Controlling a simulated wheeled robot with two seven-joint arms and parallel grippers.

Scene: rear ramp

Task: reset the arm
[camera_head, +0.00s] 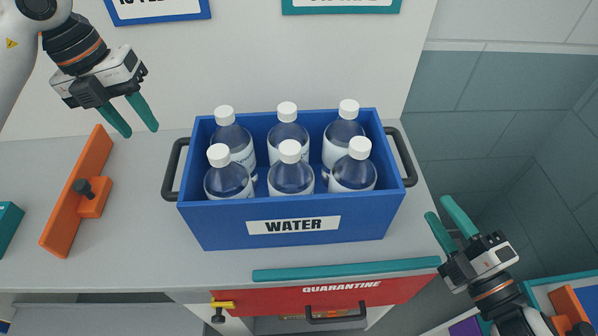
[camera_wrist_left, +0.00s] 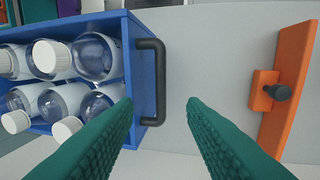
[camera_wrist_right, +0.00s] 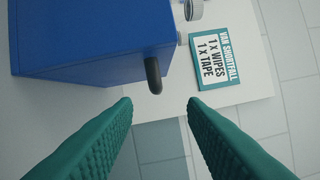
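My left gripper (camera_head: 134,116) is open and empty, raised at the upper left of the head view, left of the blue crate. In the left wrist view its teal fingers (camera_wrist_left: 160,105) are apart, with the crate's black handle (camera_wrist_left: 152,82) beyond them. My right gripper (camera_head: 441,217) is open and empty at the lower right, past the crate's right side. In the right wrist view its fingers (camera_wrist_right: 160,104) are apart, with the right handle (camera_wrist_right: 153,75) ahead of them. Neither gripper touches the crate.
The blue WATER crate (camera_head: 215,225) stands on the grey surface and holds several capped bottles (camera_head: 290,172). An orange part (camera_head: 72,205) with a black knob lies at the left. A teal bar (camera_head: 345,270) runs along the front edge above a red QUARANTINE drawer (camera_head: 320,298).

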